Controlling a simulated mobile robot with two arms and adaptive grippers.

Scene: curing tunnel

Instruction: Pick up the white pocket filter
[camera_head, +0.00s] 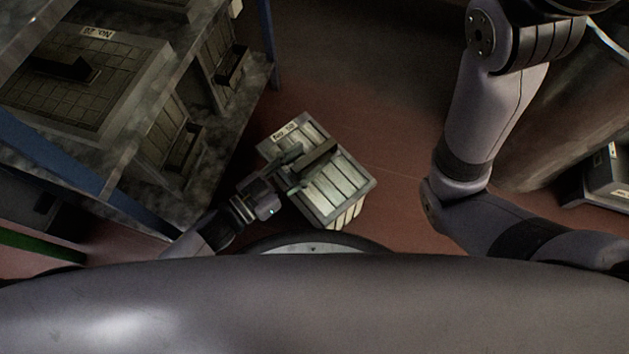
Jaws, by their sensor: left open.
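The white pocket filter (343,192) is a pale, box-shaped piece with slatted pockets, a grey frame and a small label at its upper left corner. It sits low near the middle of the head view, turned at an angle. A dark bar crosses its top. My left gripper (296,172) is open over the filter's left part, its fingers pointing toward the bar. I cannot tell whether the fingers touch the filter or the bar. My right arm shows at the right, but its gripper is out of view.
A metal rack with a blue post (267,40) stands at the upper left, holding a grey labelled filter (75,84) and smaller dark boxes. A large curved grey body (575,110) stands at the right, near a dark box (608,172). Reddish floor (400,215) lies clear right of the white filter.

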